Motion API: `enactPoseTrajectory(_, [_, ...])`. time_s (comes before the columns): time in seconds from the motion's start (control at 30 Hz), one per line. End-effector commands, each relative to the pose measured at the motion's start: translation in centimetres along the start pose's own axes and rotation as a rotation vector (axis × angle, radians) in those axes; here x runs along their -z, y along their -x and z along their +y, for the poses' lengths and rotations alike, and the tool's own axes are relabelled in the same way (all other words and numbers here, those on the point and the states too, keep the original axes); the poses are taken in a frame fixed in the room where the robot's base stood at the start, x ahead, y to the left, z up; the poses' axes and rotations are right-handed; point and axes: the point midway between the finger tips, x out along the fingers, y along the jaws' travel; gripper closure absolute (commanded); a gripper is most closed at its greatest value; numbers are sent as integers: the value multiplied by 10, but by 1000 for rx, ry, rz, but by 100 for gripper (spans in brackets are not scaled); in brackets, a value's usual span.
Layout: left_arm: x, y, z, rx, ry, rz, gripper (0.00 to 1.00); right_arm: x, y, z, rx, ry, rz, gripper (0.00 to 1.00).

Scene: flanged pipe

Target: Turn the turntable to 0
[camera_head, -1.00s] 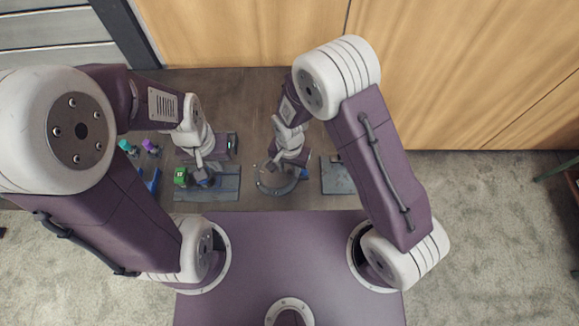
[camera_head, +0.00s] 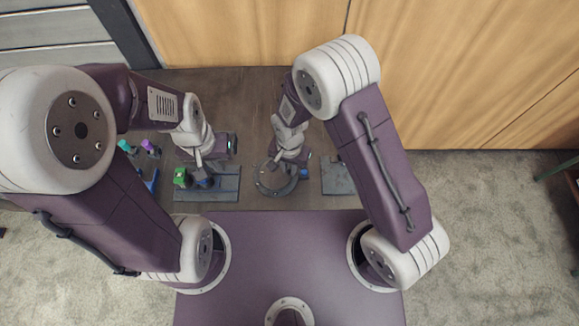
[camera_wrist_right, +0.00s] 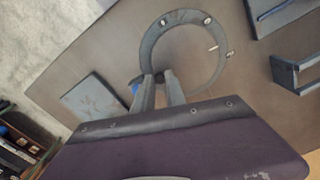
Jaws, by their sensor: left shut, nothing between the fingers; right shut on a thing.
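The turntable (camera_head: 268,190) is a dark grey ring with small bolts on the table. It shows more fully in the right wrist view (camera_wrist_right: 155,35), with a pale pin on its inner edge. My right gripper (camera_wrist_right: 158,77) is shut at the near left rim of the ring. The piece between its fingers is mostly hidden, and a blue bit shows beside them. In the head view the right gripper (camera_head: 275,161) is over the ring's far side. My left gripper (camera_head: 199,164) is shut and empty, above the plate left of the turntable. Any scale marks are too small to read.
A grey plate (camera_head: 225,187) under the left gripper carries a green block (camera_head: 180,177) and a blue part (camera_head: 205,182). Teal and purple pieces (camera_head: 148,147) lie further left. A flat grey plate (camera_head: 335,178) lies right of the turntable. Wooden cabinets stand behind the table.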

Motion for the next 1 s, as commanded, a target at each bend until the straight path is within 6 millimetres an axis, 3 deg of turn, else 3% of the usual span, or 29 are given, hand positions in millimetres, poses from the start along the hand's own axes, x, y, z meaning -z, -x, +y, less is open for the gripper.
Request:
enactPoseTrajectory(0.37, [0,1,0,0,0,0,100,6,2,-3,2,115,2,100])
enactPoseTrajectory(1.0, [0,2,0,0,0,0,100,27,1,-20,3,706,4,100])
